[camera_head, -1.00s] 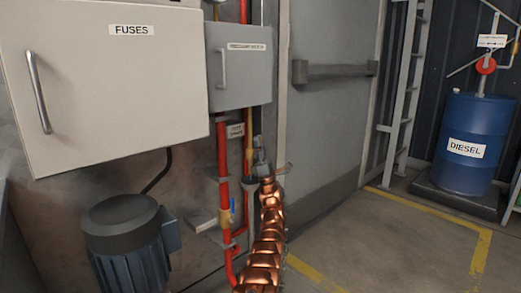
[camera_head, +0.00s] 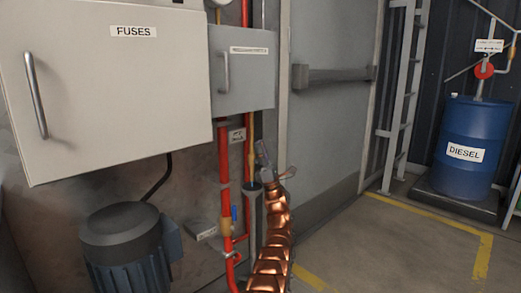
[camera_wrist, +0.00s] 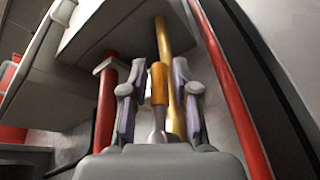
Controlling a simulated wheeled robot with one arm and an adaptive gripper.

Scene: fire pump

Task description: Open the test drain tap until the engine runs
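A small blue lever (camera_head: 234,213) sits by a brass valve body (camera_head: 226,228) on the red pipe low on the wall in the head view. I cannot tell whether it is the test drain tap. A small sign (camera_head: 237,135) above it is too blurred to read. My gripper (camera_head: 264,150) is right of and above the lever, near the brass pipe. In the wrist view my gripper (camera_wrist: 158,88) is open. An orange-brass cylinder (camera_wrist: 159,84) shows between its fingers, with gaps on both sides. A brass pipe (camera_wrist: 163,38) rises behind it. I see no contact.
The white fuse box (camera_head: 100,90) and a grey box (camera_head: 250,70) overhang the pipes. A motor (camera_head: 125,240) stands lower left. A grey door (camera_head: 325,120) is to the right. A blue diesel drum (camera_head: 466,150) stands far right. The floor (camera_head: 400,235) before the door is clear.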

